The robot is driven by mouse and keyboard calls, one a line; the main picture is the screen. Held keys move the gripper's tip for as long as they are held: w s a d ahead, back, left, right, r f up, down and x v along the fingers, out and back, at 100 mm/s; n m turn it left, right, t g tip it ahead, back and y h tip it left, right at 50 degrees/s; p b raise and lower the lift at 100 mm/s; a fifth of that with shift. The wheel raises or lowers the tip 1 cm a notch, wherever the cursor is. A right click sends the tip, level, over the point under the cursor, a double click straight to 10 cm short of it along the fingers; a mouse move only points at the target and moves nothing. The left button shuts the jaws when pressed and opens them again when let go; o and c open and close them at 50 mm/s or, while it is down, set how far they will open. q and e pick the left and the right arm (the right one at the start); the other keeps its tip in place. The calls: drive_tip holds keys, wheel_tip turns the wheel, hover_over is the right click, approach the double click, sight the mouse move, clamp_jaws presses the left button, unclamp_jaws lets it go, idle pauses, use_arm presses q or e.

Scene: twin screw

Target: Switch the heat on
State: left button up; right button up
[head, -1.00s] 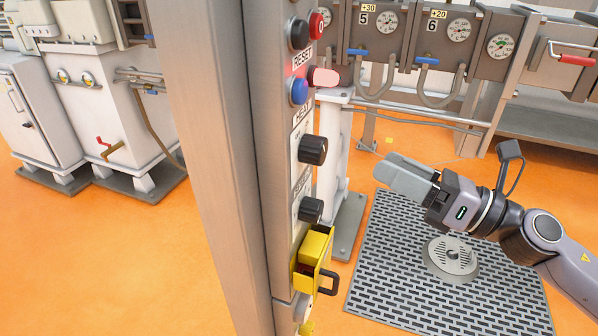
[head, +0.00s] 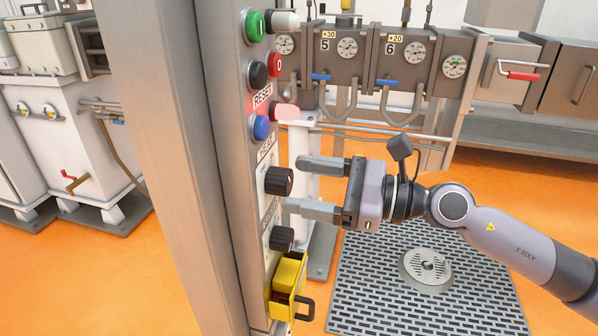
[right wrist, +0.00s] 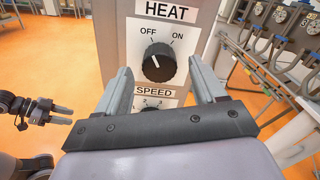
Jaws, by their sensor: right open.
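The black HEAT knob (head: 279,181) is on the front of the grey control panel. In the right wrist view the HEAT knob (right wrist: 159,63) sits between the OFF and ON marks, its white line pointing up-left towards OFF. My right gripper (head: 298,187) is open in front of the panel, one finger above and one below the knob in the head view. In the right wrist view its fingers (right wrist: 160,74) flank the knob without visible contact, and nothing is held. My left gripper (right wrist: 50,112) shows small and dark at the left of the right wrist view, away from the panel.
The SPEED knob (head: 281,239) is just below, with a yellow lockable switch (head: 288,280) under it. Blue (head: 261,128), black (head: 258,75), red (head: 274,64) and green (head: 254,25) buttons are above. A grey floor grate (head: 365,290) lies below my right arm.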

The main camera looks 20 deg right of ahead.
drive_tip(key=shift+x, duration=0.75)
drive_tip(key=shift+c, duration=0.3)
drive_tip(key=c, duration=1)
